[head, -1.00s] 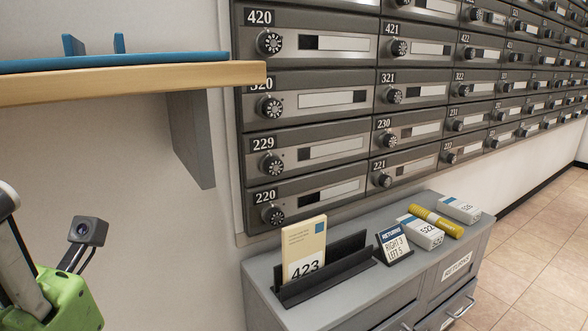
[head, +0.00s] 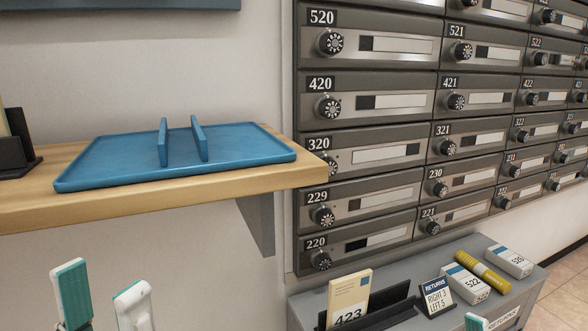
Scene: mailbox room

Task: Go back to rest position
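My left gripper (head: 103,292) shows at the lower left of the head view. Its two white fingers with teal pads point up, stand apart, and have nothing between them. It is in front of and below the wooden shelf, clear of it in the picture. A single white and teal fingertip of my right gripper (head: 476,322) shows at the bottom edge, in front of the grey cabinet. The rest of the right gripper is out of frame, so its opening cannot be told.
A blue tray (head: 112,168) with two upright dividers lies on the wooden shelf (head: 215,188). Numbered mailboxes (head: 385,97) fill the wall. The grey cabinet (head: 308,306) bears a black holder (head: 382,314) with card 423 (head: 348,296), a returns sign (head: 436,295), white boxes (head: 513,261) and a yellow roll (head: 482,270).

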